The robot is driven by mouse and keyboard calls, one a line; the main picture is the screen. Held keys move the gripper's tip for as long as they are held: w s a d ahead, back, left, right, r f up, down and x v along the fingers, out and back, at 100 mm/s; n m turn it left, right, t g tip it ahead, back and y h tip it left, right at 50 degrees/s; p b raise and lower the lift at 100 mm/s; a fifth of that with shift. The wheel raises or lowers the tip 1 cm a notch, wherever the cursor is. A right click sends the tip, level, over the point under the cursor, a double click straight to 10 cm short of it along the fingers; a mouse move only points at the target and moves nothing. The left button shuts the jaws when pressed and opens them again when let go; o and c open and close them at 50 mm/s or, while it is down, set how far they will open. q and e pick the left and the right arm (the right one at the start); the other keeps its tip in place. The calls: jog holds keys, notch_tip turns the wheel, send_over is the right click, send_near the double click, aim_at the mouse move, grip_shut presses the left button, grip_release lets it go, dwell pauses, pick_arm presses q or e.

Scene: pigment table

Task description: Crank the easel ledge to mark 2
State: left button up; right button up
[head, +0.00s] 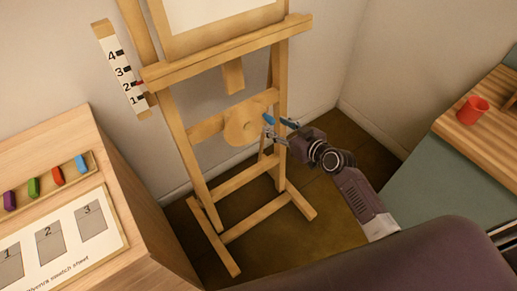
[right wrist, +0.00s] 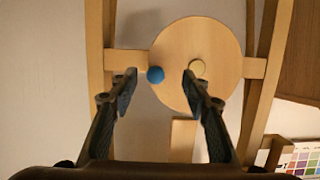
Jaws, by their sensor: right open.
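The wooden easel's ledge (head: 225,52) runs across the easel, its left end beside a white scale (head: 118,62) numbered 1 to 4. A small red mark (head: 139,84) shows next to the 2. The round wooden crank disc (head: 241,127) sits below the ledge, with a blue knob (head: 267,118) near its rim. In the right wrist view the blue knob (right wrist: 155,75) lies left of the disc's pale hub (right wrist: 197,68). My right gripper (head: 280,127) is open, its fingers appearing on either side of the knob; contact is not clear. My left gripper is out of view.
A wooden cabinet (head: 120,190) at left carries purple, green, red and blue pigment blocks and a numbered swatch sheet (head: 70,240). A red cup (head: 472,110) stands on a board (head: 465,130) at right. Easel legs and crossbars surround the disc; floor is open to their right.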

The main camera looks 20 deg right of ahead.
jog(key=v, duration=0.2)
jog(key=f+v, duration=0.1)
jog(key=v, duration=0.1)
jog(key=shift+s+d, duration=0.15)
jog(key=shift+s, duration=0.25)
